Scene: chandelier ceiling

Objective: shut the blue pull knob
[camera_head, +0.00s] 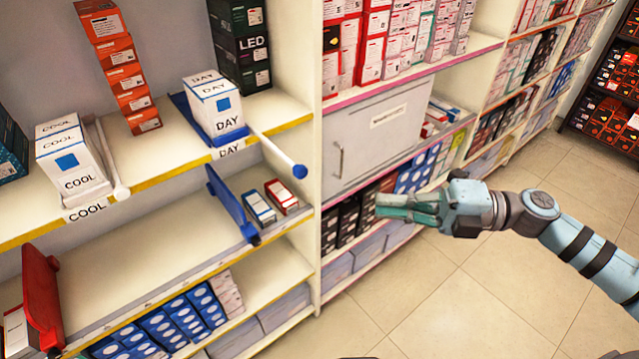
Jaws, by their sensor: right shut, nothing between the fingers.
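The blue pull knob (299,171) is a round blue ball on the end of a white rod (274,151). The rod sticks out past the yellow-edged shelf front, to the right of the blue tray (192,118) that carries the white DAY boxes (213,103). My right gripper (379,205) is shut and empty. In the picture it is to the right of and below the knob, apart from it, in front of the lower shelves. My left gripper is out of view.
A white knob (121,193) sits by the COOL boxes (67,160). A blue divider (233,206) and a red divider (42,300) stand on the lower shelf. A grey cabinet door (372,140) is to the right. The tiled floor (450,300) is clear.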

